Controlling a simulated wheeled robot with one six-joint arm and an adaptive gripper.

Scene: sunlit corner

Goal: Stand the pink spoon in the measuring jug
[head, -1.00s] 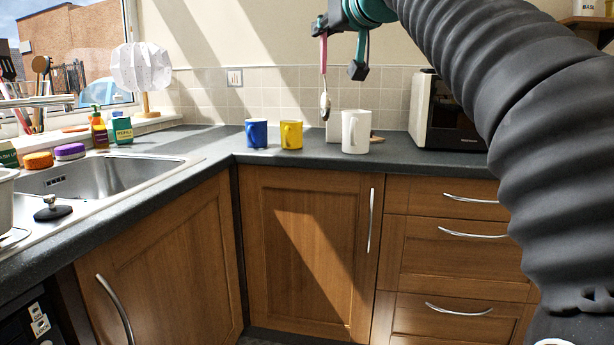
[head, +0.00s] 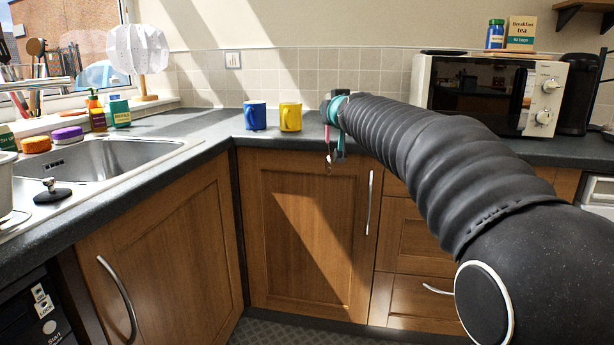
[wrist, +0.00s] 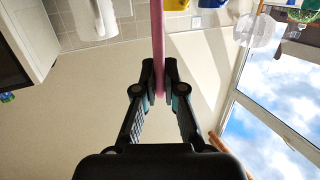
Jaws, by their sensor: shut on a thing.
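My gripper (head: 330,116) is shut on the pink handle of the spoon (head: 327,133). The spoon hangs down with its metal bowl lowest, in front of the wooden cabinet door in the head view. In the wrist view the fingertips (wrist: 160,92) pinch the pink handle (wrist: 158,35). The measuring jug, a white vessel with a handle, is hidden behind my arm in the head view. What looks like it shows at the top of the wrist view (wrist: 88,20), well apart from the spoon.
A blue mug (head: 255,116) and a yellow mug (head: 290,117) stand on the dark counter left of my gripper. A microwave (head: 485,95) stands on the right behind my arm. The sink (head: 120,160) is at the left. A lamp (head: 138,50) stands by the window.

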